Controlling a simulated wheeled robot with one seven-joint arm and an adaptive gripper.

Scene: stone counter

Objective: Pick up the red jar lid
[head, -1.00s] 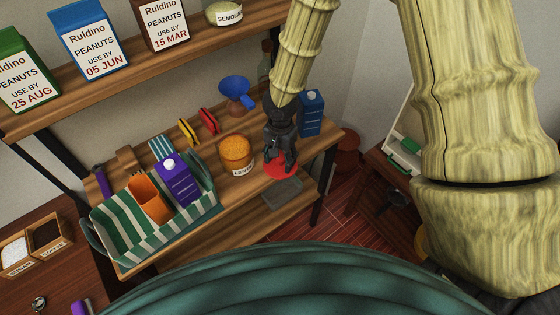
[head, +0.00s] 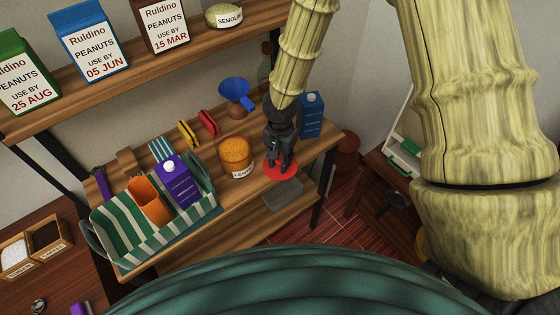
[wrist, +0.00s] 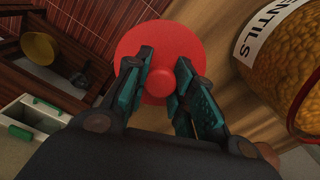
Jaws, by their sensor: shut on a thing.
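The red jar lid (head: 281,174) is a round disc with a small knob, at the right front part of the wooden shelf top, beside the jar of lentils (head: 236,155). My gripper (head: 281,170) points down over it. In the wrist view, my gripper (wrist: 158,82) has its two fingers on either side of the lid's knob, shut on it. The red lid (wrist: 160,45) spreads out flat beyond the fingers. The frames do not clearly show whether the lid rests on the wood or is just above it.
A grey tray (head: 282,195) lies just in front of the lid. A blue carton (head: 312,115) stands behind to the right. A striped basket (head: 130,238) holding a purple carton (head: 176,184) and an orange item is at the left.

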